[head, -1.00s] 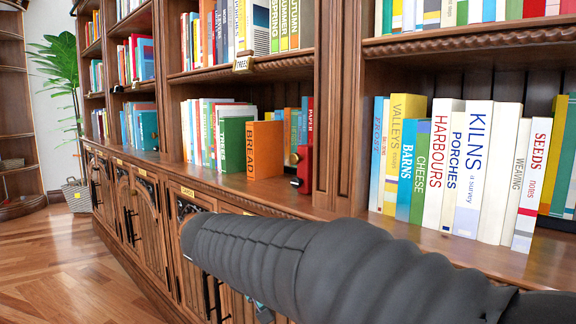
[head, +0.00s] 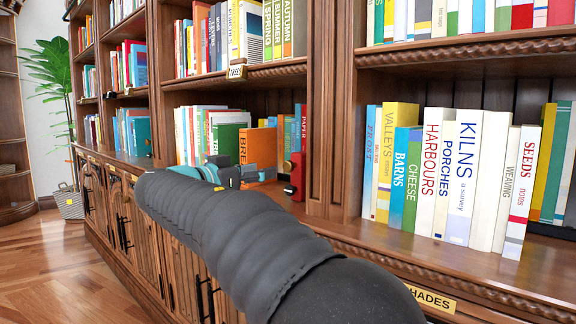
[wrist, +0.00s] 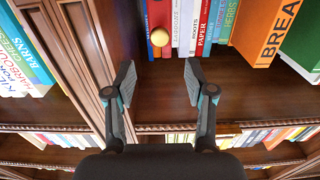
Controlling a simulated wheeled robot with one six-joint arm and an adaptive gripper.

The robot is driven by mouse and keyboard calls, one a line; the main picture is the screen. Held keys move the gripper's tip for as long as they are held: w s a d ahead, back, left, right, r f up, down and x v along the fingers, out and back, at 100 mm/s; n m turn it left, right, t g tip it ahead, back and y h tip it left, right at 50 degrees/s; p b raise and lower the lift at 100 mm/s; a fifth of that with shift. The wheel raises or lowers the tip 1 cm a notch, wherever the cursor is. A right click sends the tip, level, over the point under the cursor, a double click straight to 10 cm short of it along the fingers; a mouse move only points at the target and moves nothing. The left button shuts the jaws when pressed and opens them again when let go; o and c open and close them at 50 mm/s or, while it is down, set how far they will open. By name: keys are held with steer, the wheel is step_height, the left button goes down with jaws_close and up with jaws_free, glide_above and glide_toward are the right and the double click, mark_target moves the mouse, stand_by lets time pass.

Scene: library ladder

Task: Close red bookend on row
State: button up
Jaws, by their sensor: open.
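The red bookend (head: 297,176) stands at the right end of the lower-shelf row, beside the upright. In the wrist view the red bookend (wrist: 160,12) shows at the top with a round brass-coloured knob (wrist: 159,37). In the head view my gripper (head: 232,172) is at shelf height, partly hidden by my arm.
The orange BREAD book (head: 257,149) and a green book (head: 226,138) stick out of the row left of the bookend. A wooden upright (head: 330,120) divides it from the bay with the KILNS book (head: 464,175). Bare shelf lies before the bookend.

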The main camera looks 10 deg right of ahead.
mark_target(286, 166)
steer(key=p+x, duration=0.1)
steer(key=x, duration=0.9)
steer(key=shift+w+d, duration=0.1)
jaws_close()
